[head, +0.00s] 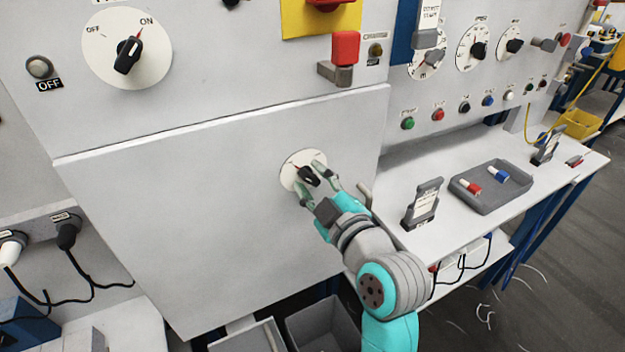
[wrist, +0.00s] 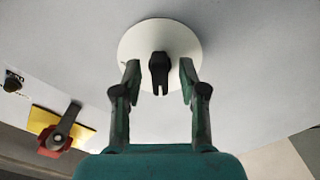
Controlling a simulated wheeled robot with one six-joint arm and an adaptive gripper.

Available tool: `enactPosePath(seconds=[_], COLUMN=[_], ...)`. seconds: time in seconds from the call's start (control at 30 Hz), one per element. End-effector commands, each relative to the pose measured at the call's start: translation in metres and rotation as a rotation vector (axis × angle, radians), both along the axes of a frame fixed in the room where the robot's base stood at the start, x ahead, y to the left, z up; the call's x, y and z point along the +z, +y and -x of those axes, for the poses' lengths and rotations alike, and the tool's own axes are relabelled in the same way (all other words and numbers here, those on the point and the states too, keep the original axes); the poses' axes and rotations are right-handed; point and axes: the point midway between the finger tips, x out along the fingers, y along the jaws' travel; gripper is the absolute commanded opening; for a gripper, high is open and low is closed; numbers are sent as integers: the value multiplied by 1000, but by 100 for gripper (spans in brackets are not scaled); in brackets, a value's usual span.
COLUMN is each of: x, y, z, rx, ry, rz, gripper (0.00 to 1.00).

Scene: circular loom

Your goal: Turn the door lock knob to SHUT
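The door lock knob (head: 308,176) is a black knob with a red pointer on a round white dial (head: 290,166), set in a large grey door panel (head: 200,200). In the head view its red pointer aims up and to the left; the dial's lettering is too small to read. In the wrist view the knob (wrist: 159,72) stands between the fingers of my gripper (wrist: 160,82). The gripper is open, with a gap on each side of the knob. In the head view my gripper (head: 316,178) partly covers the dial's right side.
A bent door handle (head: 364,194) is at the door's right edge. A red block on a grey bracket (head: 343,60) sits above the door. A large ON/OFF knob (head: 128,54) is at upper left. The shelf at right holds a sign stand (head: 424,203) and a grey tray (head: 488,203).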

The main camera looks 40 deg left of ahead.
Motion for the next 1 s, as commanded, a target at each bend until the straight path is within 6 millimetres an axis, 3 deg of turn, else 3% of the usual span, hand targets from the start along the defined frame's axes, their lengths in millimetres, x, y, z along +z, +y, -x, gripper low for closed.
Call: enactPosePath(seconds=[0.17,0.63,1.0], x=[0,0,0], y=[-6,-59,-65], z=[2,24,27], rx=[-1,-2,0], ry=[1,1,2], rz=[0,-1,-1], gripper=[42,42,42])
